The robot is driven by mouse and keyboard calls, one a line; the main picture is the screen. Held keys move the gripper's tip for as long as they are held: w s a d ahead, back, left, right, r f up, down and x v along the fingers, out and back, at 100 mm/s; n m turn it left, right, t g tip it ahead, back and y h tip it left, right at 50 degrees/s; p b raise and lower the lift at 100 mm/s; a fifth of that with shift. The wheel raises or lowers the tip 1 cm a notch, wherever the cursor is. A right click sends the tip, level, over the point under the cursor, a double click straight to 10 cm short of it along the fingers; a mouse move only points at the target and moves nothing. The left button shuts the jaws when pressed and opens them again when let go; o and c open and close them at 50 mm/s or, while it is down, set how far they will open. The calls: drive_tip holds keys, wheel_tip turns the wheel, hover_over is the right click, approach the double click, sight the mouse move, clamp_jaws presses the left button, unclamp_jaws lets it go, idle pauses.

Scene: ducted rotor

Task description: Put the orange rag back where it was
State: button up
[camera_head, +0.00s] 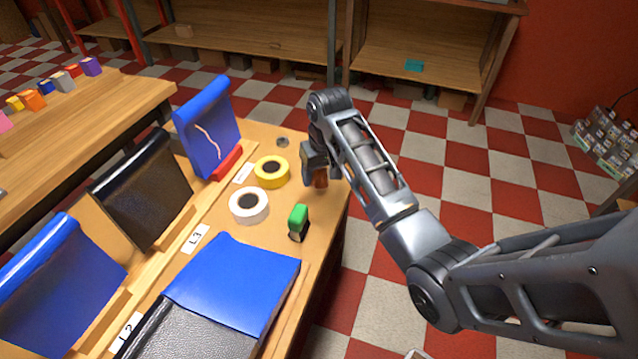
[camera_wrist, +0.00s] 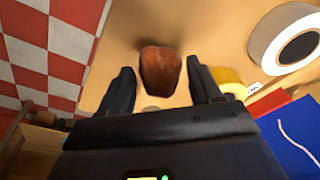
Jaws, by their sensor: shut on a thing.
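The orange rag (camera_head: 321,179) shows as a small brown-orange piece below my gripper (camera_head: 312,163), near the right edge of the wooden table (camera_head: 268,232). In the wrist view the rag (camera_wrist: 160,72) is a rounded, folded lump between the two dark fingers of my gripper (camera_wrist: 159,80). My gripper is shut on it and points down at the tabletop. Part of the rag is hidden by the gripper in the head view. I cannot tell whether its lower end touches the table.
A yellow tape roll (camera_head: 272,172), a white tape roll (camera_head: 249,206) and a green-topped object (camera_head: 298,221) stand left of and nearer than the gripper. Blue and black binders (camera_head: 208,128) line the left. A small grey ring (camera_head: 283,142) lies behind. The checkered floor is right.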

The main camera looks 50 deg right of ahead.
sight(319, 185)
drive_tip(key=shift+w+a+f, duration=0.1)
drive_tip(key=shift+f, duration=2)
drive_tip(key=shift+f, duration=0.1)
drive_tip(key=o, duration=1)
drive_tip(key=r, duration=0.4)
drive_tip(key=s+r, duration=0.1)
drive_tip(key=r, duration=0.7)
drive_tip(key=shift+s+a+r, duration=0.1)
drive_tip(key=shift+s+a, duration=0.15)
drive_tip(key=shift+s, duration=0.15)
